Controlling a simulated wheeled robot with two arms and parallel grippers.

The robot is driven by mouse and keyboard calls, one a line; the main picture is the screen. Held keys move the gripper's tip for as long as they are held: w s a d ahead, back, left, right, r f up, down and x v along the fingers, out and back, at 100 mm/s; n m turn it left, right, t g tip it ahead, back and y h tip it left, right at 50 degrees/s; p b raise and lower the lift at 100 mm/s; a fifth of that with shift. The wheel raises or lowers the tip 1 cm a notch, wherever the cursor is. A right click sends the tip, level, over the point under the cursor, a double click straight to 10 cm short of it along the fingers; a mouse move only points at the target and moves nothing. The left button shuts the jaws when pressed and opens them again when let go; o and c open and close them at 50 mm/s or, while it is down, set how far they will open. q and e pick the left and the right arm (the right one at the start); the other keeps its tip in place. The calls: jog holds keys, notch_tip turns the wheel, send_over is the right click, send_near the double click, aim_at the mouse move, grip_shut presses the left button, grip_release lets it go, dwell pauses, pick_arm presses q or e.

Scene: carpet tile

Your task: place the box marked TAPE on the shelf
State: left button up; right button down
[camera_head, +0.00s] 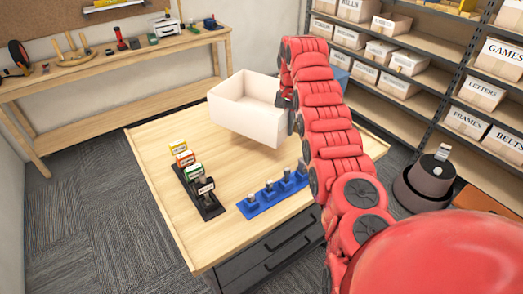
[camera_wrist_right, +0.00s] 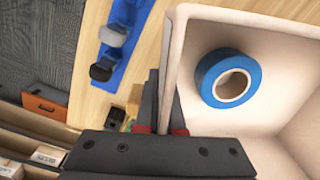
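An open-topped cream box (camera_head: 240,112) is over the far part of the wooden table. My right gripper (camera_head: 291,100) is at its right wall. In the right wrist view the fingers (camera_wrist_right: 166,118) lie on both sides of one wall of the box (camera_wrist_right: 225,121), shut on it. A blue roll of tape (camera_wrist_right: 207,78) lies inside. No TAPE marking shows on the visible sides. I cannot tell for certain whether the box touches the table. The grey shelf (camera_head: 402,122) stands on the right. My left gripper is not in view.
The table (camera_head: 228,218) carries a black stand (camera_head: 209,205) with small labelled boxes and a blue holder (camera_head: 262,203). Shelf boxes include GAMES (camera_head: 500,60) and LETTERS (camera_head: 480,94). Bare boards show between shelf boxes. A dark round stool-like object (camera_head: 425,182) stands before the shelf.

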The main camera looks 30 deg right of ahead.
aim_at(285, 164)
notch_tip(285, 164, down, 2)
jog(key=shift+w+f, duration=0.1)
jog(key=shift+f+p, duration=0.4)
jog(key=shift+f, duration=0.1)
jog(key=f+p, duration=0.3)
jog(key=f, duration=0.5)
jog(key=shift+s+f, duration=0.2)
jog(key=shift+w+f, duration=0.1)
jog(key=shift+f, duration=0.35)
jog(key=shift+f, duration=0.15)
jog(key=c, duration=1)
grip_release()
jog(key=shift+c, duration=0.2)
jog(key=shift+r, duration=0.3)
